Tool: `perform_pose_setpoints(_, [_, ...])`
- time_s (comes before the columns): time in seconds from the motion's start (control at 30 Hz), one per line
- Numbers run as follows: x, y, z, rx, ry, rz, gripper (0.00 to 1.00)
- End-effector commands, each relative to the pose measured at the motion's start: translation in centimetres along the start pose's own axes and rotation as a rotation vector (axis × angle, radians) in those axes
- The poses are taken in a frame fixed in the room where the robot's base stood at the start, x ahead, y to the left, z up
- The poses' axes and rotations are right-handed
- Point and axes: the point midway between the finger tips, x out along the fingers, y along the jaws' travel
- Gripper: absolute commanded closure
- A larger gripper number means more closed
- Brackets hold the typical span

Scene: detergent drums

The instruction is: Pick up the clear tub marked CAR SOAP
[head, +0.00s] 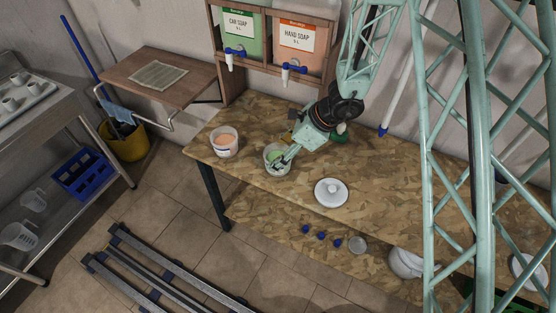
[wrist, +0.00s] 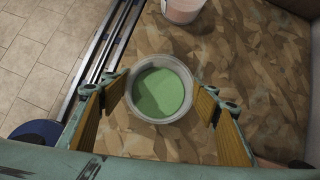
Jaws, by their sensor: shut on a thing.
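A clear tub with green liquid (head: 271,152) is at the front edge of the wooden bench in the head view. I cannot read a marking on it. It also shows from above in the wrist view (wrist: 160,92), with the green liquid inside its round rim. My gripper (head: 281,163) is shut on this tub, one finger on each side. In the wrist view the tub sits between the two ribbed finger pads. Whether its base touches the bench is hard to tell. A second clear tub with orange liquid (head: 224,143) stands to the left, apart from it.
The bench (head: 385,185) holds a white round lid (head: 331,192) to the right. Behind stand a green CAR SOAP dispenser (head: 238,34) and an orange HAND SOAP dispenser (head: 298,45) with taps. A lower shelf (head: 290,228) holds small blue caps. Bench to the right is mostly clear.

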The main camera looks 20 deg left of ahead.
Motion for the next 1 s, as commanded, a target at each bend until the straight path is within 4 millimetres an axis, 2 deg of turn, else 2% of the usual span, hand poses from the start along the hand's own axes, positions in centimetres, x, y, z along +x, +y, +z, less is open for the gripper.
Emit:
perform_pose_setpoints(0.57, [-0.5,0.0,0.3,0.000,0.000,-0.001,0.59])
perform_pose_setpoints(1.0, [-2.1,-0.1,1.4,0.000,-0.001,-0.001,0.59])
